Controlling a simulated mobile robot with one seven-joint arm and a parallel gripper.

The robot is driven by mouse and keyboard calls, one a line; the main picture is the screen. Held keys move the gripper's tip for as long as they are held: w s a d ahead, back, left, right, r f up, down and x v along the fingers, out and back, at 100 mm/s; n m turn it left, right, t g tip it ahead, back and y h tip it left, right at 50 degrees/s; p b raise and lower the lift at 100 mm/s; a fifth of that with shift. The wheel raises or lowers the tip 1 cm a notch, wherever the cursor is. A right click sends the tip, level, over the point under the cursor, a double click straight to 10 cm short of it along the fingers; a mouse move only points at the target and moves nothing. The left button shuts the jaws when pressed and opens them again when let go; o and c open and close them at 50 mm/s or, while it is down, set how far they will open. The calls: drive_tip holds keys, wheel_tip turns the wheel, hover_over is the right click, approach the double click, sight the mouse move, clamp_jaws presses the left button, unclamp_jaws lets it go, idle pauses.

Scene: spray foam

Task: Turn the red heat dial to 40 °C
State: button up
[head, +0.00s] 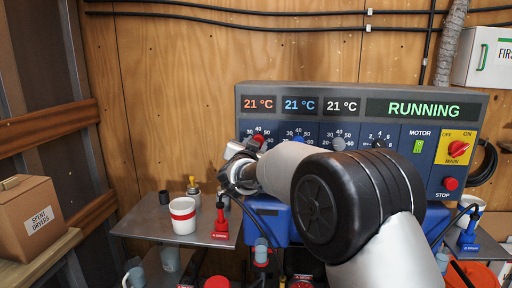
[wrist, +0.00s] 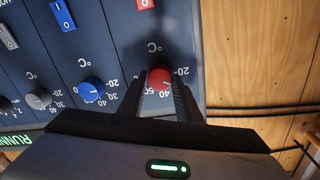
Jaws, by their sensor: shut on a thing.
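The red heat dial (wrist: 160,78) sits between the two fingers of my gripper (wrist: 158,88) in the wrist view, and my gripper is shut on it. Numbers such as 20, 40 and 50 show around it; I cannot read its exact setting. In the head view the red dial (head: 259,138) shows just above my arm, on the left of the control panel (head: 390,88). My arm hides most of my gripper there. The orange display (head: 258,103) above the dial reads 21 °C.
A blue dial (head: 298,138) and a grey dial (head: 338,144) are to the right of the red one. The green display reads RUNNING (head: 424,110). A red main switch (head: 458,148) and stop button (head: 450,184) are at the right. A white cup (head: 183,222) stands on the left shelf.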

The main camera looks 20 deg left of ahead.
drive_tip(key=m+b, duration=0.5)
drive_tip(key=m, duration=0.5)
drive_tip(key=shift+d+m+y, duration=0.15)
drive_tip(key=shift+m+y, duration=0.15)
drive_tip(key=shift+m, duration=0.1)
idle(0.4)
drive_tip(key=o, duration=1)
drive_tip(key=shift+o, duration=0.2)
drive_tip(key=v, duration=1.7)
drive_tip(key=shift+s+r, duration=0.15)
drive_tip(key=shift+r, duration=0.15)
